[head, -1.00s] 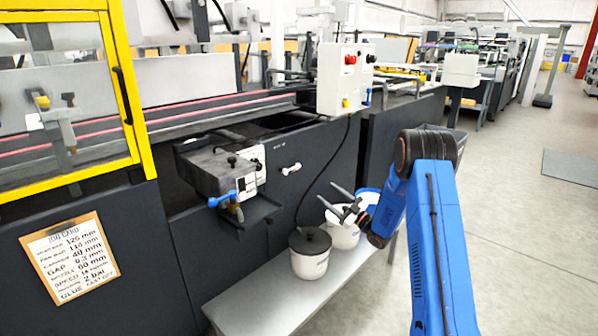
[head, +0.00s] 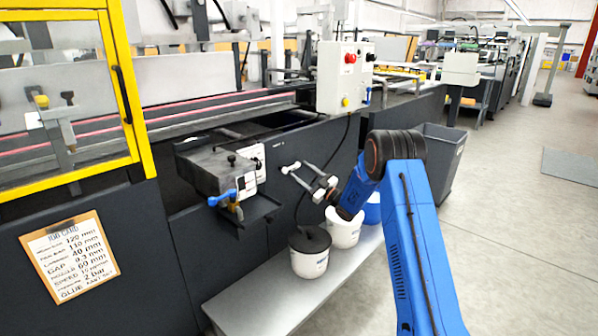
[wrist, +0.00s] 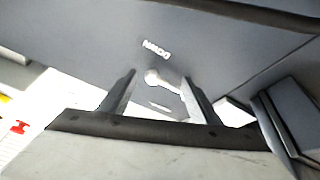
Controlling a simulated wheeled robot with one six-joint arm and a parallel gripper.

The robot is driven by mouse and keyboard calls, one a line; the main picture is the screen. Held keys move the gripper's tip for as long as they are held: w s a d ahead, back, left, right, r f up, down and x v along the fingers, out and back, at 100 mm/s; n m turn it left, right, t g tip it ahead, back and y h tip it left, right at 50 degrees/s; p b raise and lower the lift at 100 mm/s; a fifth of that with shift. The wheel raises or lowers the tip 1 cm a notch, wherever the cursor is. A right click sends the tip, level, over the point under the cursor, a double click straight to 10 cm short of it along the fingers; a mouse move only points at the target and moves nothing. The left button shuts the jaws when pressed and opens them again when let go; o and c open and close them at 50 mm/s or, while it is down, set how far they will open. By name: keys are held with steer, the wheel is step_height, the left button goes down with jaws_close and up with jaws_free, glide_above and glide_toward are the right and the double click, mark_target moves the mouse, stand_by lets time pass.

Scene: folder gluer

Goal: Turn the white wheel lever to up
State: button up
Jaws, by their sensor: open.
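The white wheel lever (head: 288,168) sits on the dark side panel of the machine, right of the grey glue unit. In the wrist view the lever (wrist: 160,79) shows between my fingertips, with a rounded left end and a narrower right end. A label reading DOWN, upside down in that view, is on the panel beside it. My gripper (head: 299,169) is open and points at the panel, its fingers close to the lever. In the wrist view the fingers of my gripper (wrist: 158,77) stand on both sides of the lever. I cannot tell whether they touch it.
A grey bench (head: 255,298) below carries a white pot with a dark lid (head: 309,262), another white pot (head: 343,232) and a blue one (head: 373,210). A control box (head: 342,80) stands above right. The glue unit (head: 208,170) juts out left. A grey bin (head: 440,160) stands right.

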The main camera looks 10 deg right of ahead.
steer(key=shift+x, duration=0.9)
